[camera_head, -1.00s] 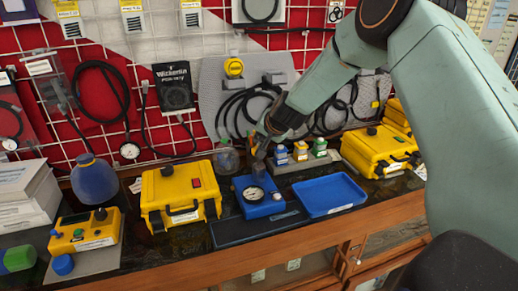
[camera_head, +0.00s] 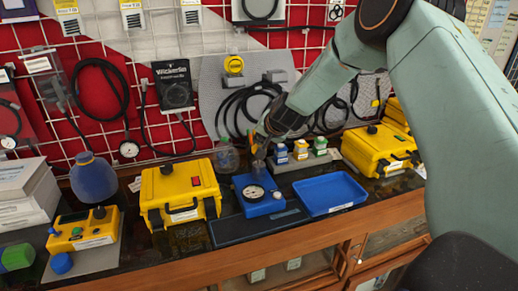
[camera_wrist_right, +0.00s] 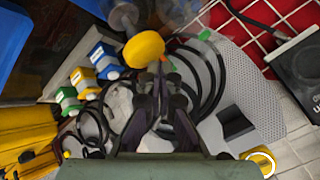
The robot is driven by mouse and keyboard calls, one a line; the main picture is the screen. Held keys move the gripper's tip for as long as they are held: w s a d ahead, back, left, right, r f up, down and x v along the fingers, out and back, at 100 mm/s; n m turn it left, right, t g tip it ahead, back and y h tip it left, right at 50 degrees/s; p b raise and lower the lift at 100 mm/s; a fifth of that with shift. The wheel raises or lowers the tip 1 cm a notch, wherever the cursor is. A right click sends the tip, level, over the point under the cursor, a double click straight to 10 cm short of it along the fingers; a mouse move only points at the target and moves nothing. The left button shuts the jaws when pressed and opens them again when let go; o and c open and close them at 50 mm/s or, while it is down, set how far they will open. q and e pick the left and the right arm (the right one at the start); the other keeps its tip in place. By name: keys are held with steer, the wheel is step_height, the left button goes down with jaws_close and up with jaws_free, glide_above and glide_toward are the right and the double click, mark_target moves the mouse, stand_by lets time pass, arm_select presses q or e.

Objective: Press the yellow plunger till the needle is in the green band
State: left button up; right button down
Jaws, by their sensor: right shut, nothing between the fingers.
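The blue regulator block (camera_head: 264,208) with its round white-faced gauge (camera_head: 254,192) stands on the bench at centre. The gauge's needle and green band are too small to read. The yellow plunger (camera_wrist_right: 144,48) shows as a rounded knob just beyond the fingertips in the right wrist view. I cannot tell if they touch it. In the head view the plunger is hard to make out behind the gripper. My right gripper (camera_head: 262,150) points down above the back of the block. Its fingers (camera_wrist_right: 160,75) are shut and empty. My left gripper is not in view.
Yellow cases stand at left (camera_head: 180,190) and right (camera_head: 378,148). Black hoses (camera_head: 240,110) hang on the wall behind the gripper.

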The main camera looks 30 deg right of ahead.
steer(key=shift+s+f+b, duration=0.1)
steer(key=shift+f+b, duration=1.4)
steer(key=shift+f, duration=0.15)
stand_by(1.8)
steer(key=shift+r, duration=0.1)
steer(key=shift+r+p, duration=2)
steer(key=shift+p, duration=0.1)
steer(key=shift+r+p, duration=0.55)
steer(key=shift+r, duration=0.05)
step_height(320, 180, up, 4)
steer(key=p, duration=0.4)
steer(key=shift+f, duration=0.1)
stand_by(0.7)
